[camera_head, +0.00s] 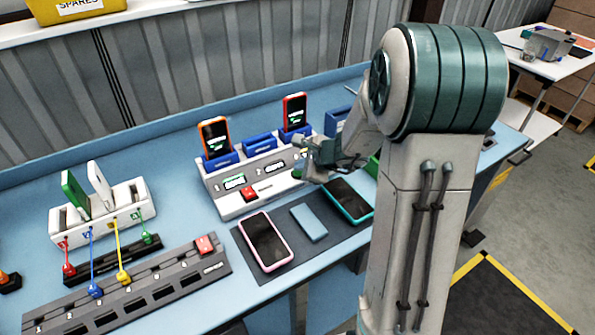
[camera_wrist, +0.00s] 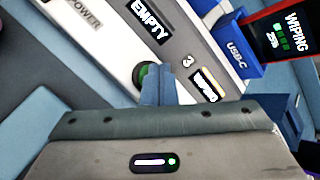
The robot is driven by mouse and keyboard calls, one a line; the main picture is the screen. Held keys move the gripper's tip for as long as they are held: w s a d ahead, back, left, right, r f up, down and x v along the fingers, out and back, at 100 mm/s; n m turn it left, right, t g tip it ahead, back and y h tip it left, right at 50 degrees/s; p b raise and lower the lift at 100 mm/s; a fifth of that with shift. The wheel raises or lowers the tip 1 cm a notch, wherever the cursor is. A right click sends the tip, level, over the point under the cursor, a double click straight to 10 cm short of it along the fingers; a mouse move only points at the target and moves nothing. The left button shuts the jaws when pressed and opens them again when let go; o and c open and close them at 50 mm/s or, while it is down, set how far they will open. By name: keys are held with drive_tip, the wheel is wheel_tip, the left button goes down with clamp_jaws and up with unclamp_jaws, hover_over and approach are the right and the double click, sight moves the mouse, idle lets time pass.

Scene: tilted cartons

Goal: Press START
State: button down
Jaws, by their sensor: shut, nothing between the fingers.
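The white and grey docking station (camera_head: 225,203) stands on the blue bench, with a red button (camera_head: 249,194) at its front left and a green button (camera_head: 297,173) at its front right. No START label can be read on either one. My gripper (camera_head: 304,172) is shut and empty at the green button. In the wrist view the closed fingers (camera_wrist: 157,70) cover part of the green button (camera_wrist: 141,75). I cannot tell whether they touch it.
Phones stand in blue docks, an orange one (camera_head: 214,137) and a red one (camera_head: 294,112). A dark mat (camera_head: 280,267) holds a pink phone (camera_head: 265,240), a blue slab (camera_head: 309,222) and a teal phone (camera_head: 347,200). A grey strip (camera_head: 150,290) and a white rack (camera_head: 130,208) lie left.

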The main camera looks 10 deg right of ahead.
idle(0.4)
drive_tip(key=shift+r+p, duration=0.6)
drive_tip(key=shift+r, duration=0.2)
drive_tip(key=shift+r+p, duration=2)
drive_tip(key=shift+r, duration=0.55)
